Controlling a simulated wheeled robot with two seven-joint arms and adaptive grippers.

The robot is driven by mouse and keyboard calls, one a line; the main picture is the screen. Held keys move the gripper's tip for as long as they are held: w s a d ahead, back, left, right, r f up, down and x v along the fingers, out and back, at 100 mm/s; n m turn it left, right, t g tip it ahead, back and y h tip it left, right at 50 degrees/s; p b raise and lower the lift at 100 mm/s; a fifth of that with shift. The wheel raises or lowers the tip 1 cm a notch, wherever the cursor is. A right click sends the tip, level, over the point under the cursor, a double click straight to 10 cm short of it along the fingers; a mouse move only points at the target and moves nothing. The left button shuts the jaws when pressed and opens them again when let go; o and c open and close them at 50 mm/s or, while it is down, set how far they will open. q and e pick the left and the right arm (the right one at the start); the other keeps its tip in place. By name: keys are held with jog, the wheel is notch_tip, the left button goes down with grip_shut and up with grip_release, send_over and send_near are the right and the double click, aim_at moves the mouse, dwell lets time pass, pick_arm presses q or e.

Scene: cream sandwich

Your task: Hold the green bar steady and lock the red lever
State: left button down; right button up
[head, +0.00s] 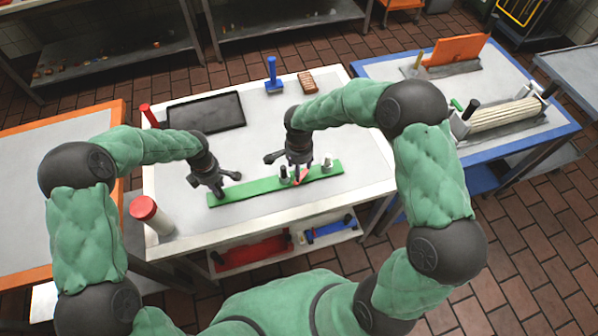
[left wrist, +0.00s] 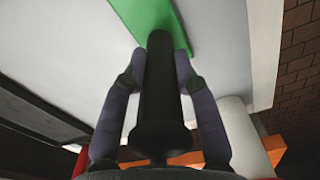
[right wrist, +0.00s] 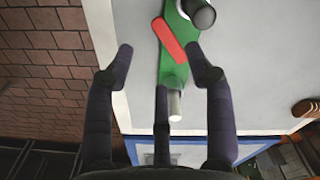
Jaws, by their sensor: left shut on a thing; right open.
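The green bar (head: 250,187) lies across the front part of the white table. My left gripper (head: 217,188) is at the bar's left end. In the left wrist view it is shut on an upright black handle (left wrist: 160,100) standing at the end of the green bar (left wrist: 150,15). The red lever (head: 301,177) sits on the right part of the bar. My right gripper (head: 291,167) is open and empty close above it. In the right wrist view the red lever (right wrist: 168,40) lies tilted across the bar, between a dark-topped post (right wrist: 201,13) and a pale metal post (right wrist: 175,104).
A black tray (head: 205,112), a blue stand (head: 273,80) and a brown block (head: 308,83) are at the table's back. A red-capped white cylinder (head: 150,214) stands at the front left corner. Blue-edged and orange-edged tables flank this one. The table between tray and bar is mostly clear.

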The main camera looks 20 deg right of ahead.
jog(key=shift+r, duration=0.35)
jog(key=shift+c, duration=0.3)
